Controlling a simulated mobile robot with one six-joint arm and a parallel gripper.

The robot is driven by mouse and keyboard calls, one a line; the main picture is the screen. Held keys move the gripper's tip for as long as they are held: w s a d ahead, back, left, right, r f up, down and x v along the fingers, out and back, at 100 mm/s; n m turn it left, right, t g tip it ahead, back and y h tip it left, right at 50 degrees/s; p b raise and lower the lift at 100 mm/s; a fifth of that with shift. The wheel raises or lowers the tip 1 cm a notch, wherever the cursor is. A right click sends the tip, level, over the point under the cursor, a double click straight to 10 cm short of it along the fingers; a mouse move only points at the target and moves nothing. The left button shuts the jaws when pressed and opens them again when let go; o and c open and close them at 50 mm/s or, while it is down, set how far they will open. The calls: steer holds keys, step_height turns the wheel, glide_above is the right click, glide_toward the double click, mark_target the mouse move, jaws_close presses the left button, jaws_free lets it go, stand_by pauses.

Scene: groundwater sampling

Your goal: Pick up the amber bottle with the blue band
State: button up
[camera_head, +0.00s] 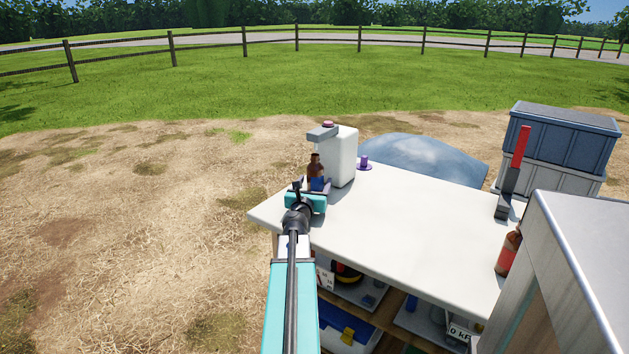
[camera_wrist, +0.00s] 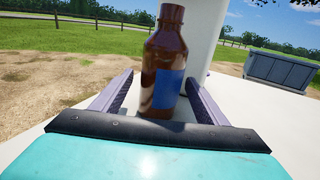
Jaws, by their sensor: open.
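The amber bottle with the blue band (camera_head: 316,172) stands upright at the left end of the white table (camera_head: 400,225). In the wrist view the bottle (camera_wrist: 164,72) stands between the two purple-grey fingers, with its blue band facing partly right. My gripper (camera_head: 312,185) is at the bottle. In the wrist view my gripper (camera_wrist: 160,95) is open, with a gap visible on both sides of the bottle. The bottle's lower part is partly hidden by my gripper in the head view.
A white dispenser-like block (camera_head: 343,158) stands right behind the bottle, its grey arm reaching above it. A small purple item (camera_head: 364,162) is beside it. Another brown bottle (camera_head: 508,252) and a red-handled tool (camera_head: 518,160) are at the right. The table's middle is clear.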

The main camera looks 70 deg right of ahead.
steer(key=shift+d, duration=0.55)
steer(key=c, duration=1.5)
steer(key=shift+w+r, duration=0.1)
